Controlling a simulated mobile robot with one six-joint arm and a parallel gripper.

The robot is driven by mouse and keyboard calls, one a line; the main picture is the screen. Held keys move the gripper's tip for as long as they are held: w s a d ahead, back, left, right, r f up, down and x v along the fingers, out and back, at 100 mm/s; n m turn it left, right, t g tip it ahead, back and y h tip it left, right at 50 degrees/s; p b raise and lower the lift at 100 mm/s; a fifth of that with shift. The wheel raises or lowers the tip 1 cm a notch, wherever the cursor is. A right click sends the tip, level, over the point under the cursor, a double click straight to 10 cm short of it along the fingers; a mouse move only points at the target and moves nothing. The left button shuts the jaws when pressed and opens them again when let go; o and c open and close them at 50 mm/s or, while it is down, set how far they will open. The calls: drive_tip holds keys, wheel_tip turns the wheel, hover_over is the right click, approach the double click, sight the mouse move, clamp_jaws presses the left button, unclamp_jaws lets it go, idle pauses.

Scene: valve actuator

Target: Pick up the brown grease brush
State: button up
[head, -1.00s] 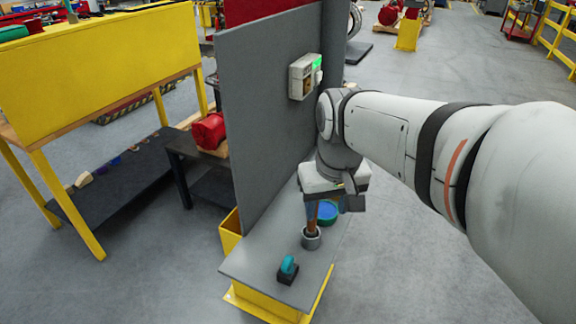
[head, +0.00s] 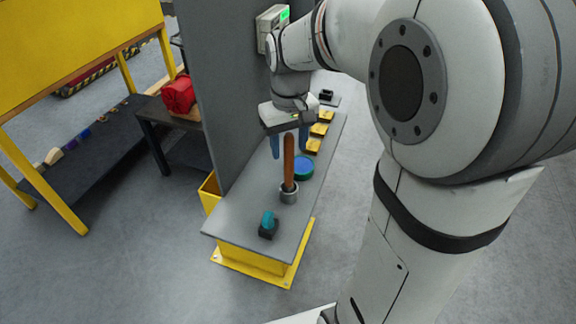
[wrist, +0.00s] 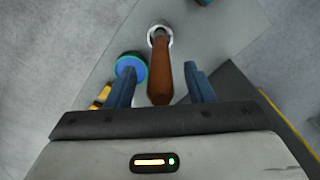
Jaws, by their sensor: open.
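The brown grease brush (head: 289,160) stands upright in a small grey cup (head: 289,194) on the grey bench top (head: 240,209). Its brown handle points up; its lower end is hidden in the cup. My gripper (head: 289,150) is above the bench, with its blue fingers apart and pointing down. In the wrist view the brush handle (wrist: 160,78) shows between the two open fingers (wrist: 162,82), nearer the left one, with its top close to the palm. I cannot tell whether a finger touches it.
A blue-green round tin (head: 303,168) stands close behind the cup. A teal-handled black object (head: 269,225) sits near the front end. Several yellow pieces (head: 319,130) lie farther back. A grey upright panel (head: 215,80) borders the bench's left side.

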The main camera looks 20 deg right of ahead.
drive_tip(key=shift+f, duration=0.35)
drive_tip(key=shift+c, duration=0.3)
clamp_jaws()
drive_tip(key=shift+r, duration=0.1)
